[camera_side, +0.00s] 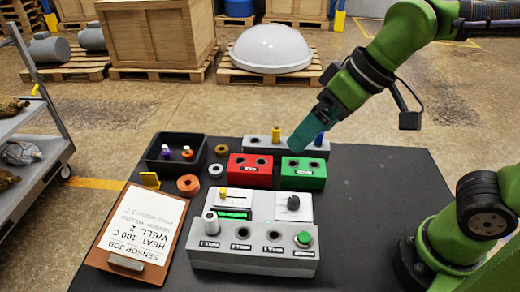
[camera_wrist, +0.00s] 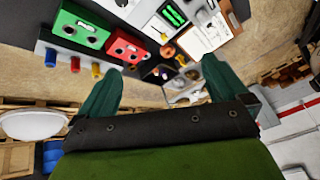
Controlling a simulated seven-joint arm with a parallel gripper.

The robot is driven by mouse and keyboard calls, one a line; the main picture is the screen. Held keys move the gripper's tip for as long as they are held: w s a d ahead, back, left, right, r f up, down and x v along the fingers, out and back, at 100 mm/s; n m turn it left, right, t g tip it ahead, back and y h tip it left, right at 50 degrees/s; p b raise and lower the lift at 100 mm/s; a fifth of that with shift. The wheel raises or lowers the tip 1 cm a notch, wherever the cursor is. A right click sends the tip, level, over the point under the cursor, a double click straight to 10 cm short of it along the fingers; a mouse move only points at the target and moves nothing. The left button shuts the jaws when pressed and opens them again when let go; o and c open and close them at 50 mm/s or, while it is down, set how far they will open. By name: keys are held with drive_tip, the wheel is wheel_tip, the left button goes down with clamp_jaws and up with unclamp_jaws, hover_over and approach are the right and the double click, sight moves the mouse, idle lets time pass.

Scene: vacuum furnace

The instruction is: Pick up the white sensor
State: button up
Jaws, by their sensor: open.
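A pale white-grey cylinder (camera_side: 210,222), which looks like the white sensor, stands upright in the well labelled 1 at the left end of the grey heater block (camera_side: 250,262). My gripper (camera_side: 302,141) hangs above the grey rack (camera_side: 258,142) at the back of the table, up and to the right of the white cylinder. In the wrist view its two teal fingers (camera_wrist: 160,72) are wide apart with nothing held between them.
The rack holds a yellow sensor (camera_side: 276,134), a blue one (camera_side: 319,139) and a red one (camera_wrist: 134,57). A red block (camera_side: 250,176), green block (camera_side: 303,179), black tray (camera_side: 160,165) and clipboard (camera_side: 120,250) surround the heater. The table's right side is clear.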

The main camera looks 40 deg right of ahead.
drive_tip(key=d+m, duration=0.2)
drive_tip(key=d, duration=0.1)
drive_tip(key=s+d+f+m+t, duration=0.1)
drive_tip(key=d+m, duration=0.1)
drive_tip(key=d, duration=0.2)
drive_tip(key=s+d+f+m+t+h, duration=0.1)
drive_tip(key=d+m, duration=0.1)
drive_tip(key=d, duration=0.1)
drive_tip(key=shift+s+d+f, duration=0.1)
drive_tip(key=shift+s+d, duration=0.1)
drive_tip(key=shift+d, duration=0.2)
drive_tip(key=shift+c, duration=0.6)
drive_tip(key=shift+d+t, duration=0.2)
drive_tip(key=shift+t, duration=0.1)
drive_tip(key=shift+c, duration=1.1)
drive_tip(key=c, duration=0.5)
